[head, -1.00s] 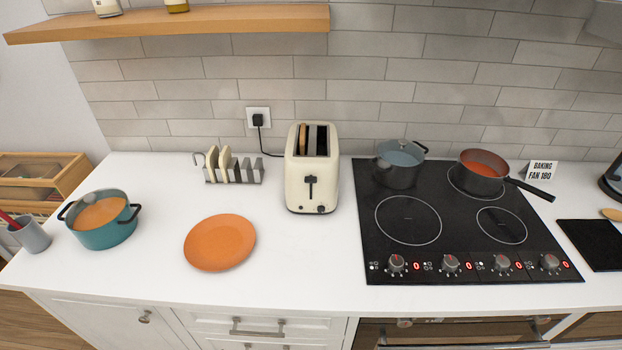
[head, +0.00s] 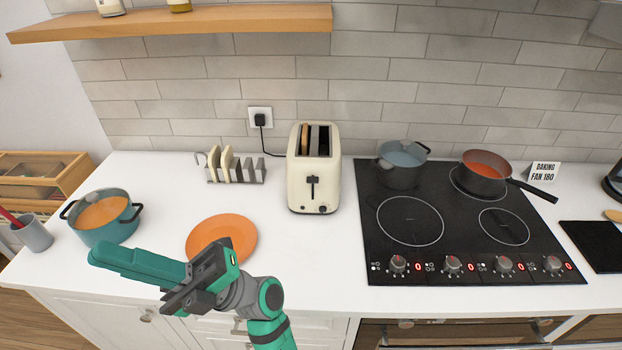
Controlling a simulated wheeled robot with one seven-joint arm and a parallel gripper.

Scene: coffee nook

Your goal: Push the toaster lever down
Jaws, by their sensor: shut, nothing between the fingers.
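The cream toaster (head: 301,172) stands on the counter against the tiled wall, upright, with its front towards me. Its dark lever (head: 313,181) is near the top of the vertical slot in the front face. A bread slice (head: 305,137) shows in the left top slot; the right one looks dark. My gripper (head: 103,256) is at the lower left, its green fingers shut and empty, pointing left. It is well to the left of the toaster and nearer to me, apart from the lever. A knob sits low on the toaster's front.
An orange plate (head: 222,229) is partly hidden behind my gripper. A teal pot (head: 112,228) stands near the fingertips. A toast rack (head: 240,176) is left of the toaster, a hob (head: 455,260) right. The counter before the toaster is clear.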

